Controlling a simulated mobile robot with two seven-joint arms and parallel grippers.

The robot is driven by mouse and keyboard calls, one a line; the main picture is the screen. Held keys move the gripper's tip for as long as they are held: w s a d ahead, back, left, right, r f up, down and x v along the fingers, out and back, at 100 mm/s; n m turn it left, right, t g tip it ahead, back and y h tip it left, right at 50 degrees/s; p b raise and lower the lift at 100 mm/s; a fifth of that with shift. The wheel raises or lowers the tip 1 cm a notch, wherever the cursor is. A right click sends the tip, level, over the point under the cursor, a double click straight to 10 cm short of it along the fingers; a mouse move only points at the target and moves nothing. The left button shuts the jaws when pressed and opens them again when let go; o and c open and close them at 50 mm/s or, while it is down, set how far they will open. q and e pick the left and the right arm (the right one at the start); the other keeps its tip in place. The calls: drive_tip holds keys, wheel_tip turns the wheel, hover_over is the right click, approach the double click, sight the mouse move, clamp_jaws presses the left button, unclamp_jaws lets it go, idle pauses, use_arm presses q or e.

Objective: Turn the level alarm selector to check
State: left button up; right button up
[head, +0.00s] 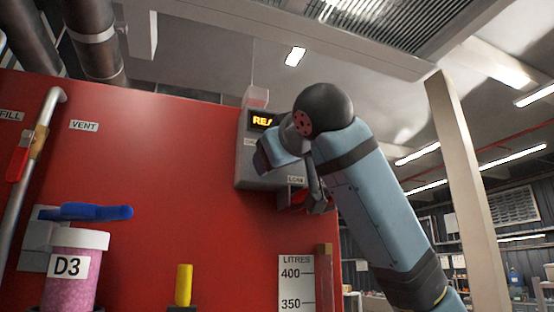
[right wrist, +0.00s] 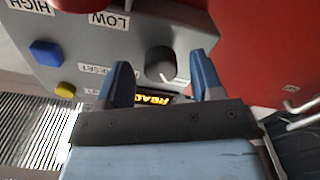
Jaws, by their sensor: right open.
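The alarm panel is a grey box (head: 246,172) on the red tank wall, with a lit amber display (head: 262,120) partly hidden by my right arm. In the right wrist view the panel appears upside down. Its round dark selector knob (right wrist: 160,62) has a white pointer mark toward the lower right of that picture. My right gripper (right wrist: 161,66) is open, its two blue fingers on either side of the knob in that picture; contact cannot be told. In the head view the knob is hidden behind my right arm. My left gripper is not in view.
The panel also carries a blue button (right wrist: 46,53), a yellow button (right wrist: 66,89) and HIGH and LOW labels. A pink D3 jar (head: 68,275), a blue lever (head: 92,212) and a yellow handle (head: 184,285) stand lower left. A tan post (head: 466,190) rises at right.

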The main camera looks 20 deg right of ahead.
drive_tip(key=s+b, duration=0.4)
drive_tip(key=s, duration=0.9)
drive_tip(key=shift+s+d, duration=0.15)
drive_tip(key=shift+s, duration=0.1)
